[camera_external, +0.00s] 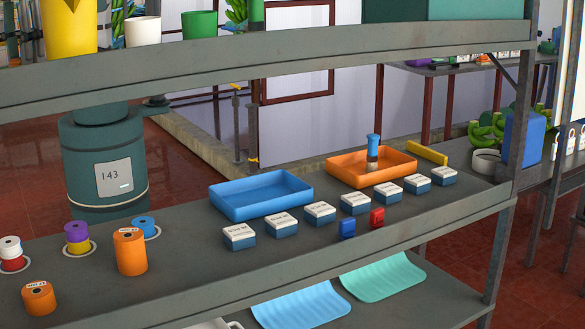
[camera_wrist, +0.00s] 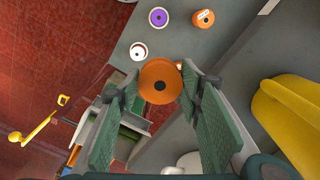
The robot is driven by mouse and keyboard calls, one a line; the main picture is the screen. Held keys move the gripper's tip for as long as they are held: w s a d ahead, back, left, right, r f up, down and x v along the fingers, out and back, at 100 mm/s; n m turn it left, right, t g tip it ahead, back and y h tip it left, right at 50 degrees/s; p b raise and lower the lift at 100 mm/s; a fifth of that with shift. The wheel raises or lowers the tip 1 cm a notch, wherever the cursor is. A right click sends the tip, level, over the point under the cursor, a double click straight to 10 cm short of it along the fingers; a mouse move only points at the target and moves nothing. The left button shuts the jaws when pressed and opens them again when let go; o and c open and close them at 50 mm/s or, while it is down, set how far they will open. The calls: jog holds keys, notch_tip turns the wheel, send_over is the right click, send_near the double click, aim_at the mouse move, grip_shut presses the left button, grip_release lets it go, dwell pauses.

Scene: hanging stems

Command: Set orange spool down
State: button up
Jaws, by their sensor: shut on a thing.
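In the wrist view, my gripper (camera_wrist: 160,92) is shut on an orange spool (camera_wrist: 158,88), seen end-on with a dark hole in its middle. The spool is held between the two green fingers; its height above the grey shelf (camera_wrist: 178,35) cannot be told. My gripper and this spool do not show in the external view. There, a red spool (camera_external: 12,263) sits under a white spool (camera_external: 10,247), and a purple spool (camera_external: 77,232) tops a yellow one. A blue spool (camera_external: 143,223) stands on a white ring. The white (camera_wrist: 138,51) and purple (camera_wrist: 158,17) spools show beyond my fingers.
A tall orange cylinder (camera_external: 130,252) and a short labelled orange one (camera_external: 38,298) stand near the shelf's front. Blue (camera_external: 261,210) and orange (camera_external: 345,180) trays and several labelled boxes are farther right. An upper shelf (camera_external: 270,60) overhangs; a yellow pot (camera_wrist: 285,110) shows at right.

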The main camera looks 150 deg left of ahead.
jog(key=s+a+f+n+p, duration=0.2)
jog(key=a+f, duration=0.1)
jog(key=a, duration=0.9)
jog(key=s+a+f+n+p, duration=0.1)
jog(key=a+f+p, duration=0.15)
jog(key=a, duration=0.85)
jog(key=s+a+f+n+p, duration=0.15)
jog(key=a+f, duration=0.25)
jog(key=a, duration=0.8)
jog(key=a+f+b, duration=0.4)
jog(key=a+f, duration=0.5)
jog(key=a, duration=0.6)
jog(key=a+f+b, duration=0.5)
jog(key=a+f, duration=0.4)
jog(key=a, duration=0.6)
jog(key=a+f+b, duration=0.4)
jog(key=a+f, duration=0.5)
jog(key=a, duration=0.7)
jog(key=shift+w, duration=0.2)
jog(key=shift+a, duration=0.1)
jog(key=shift+f, duration=0.15)
jog(key=shift+f, duration=2.8)
jog(key=shift+f, duration=2.05)
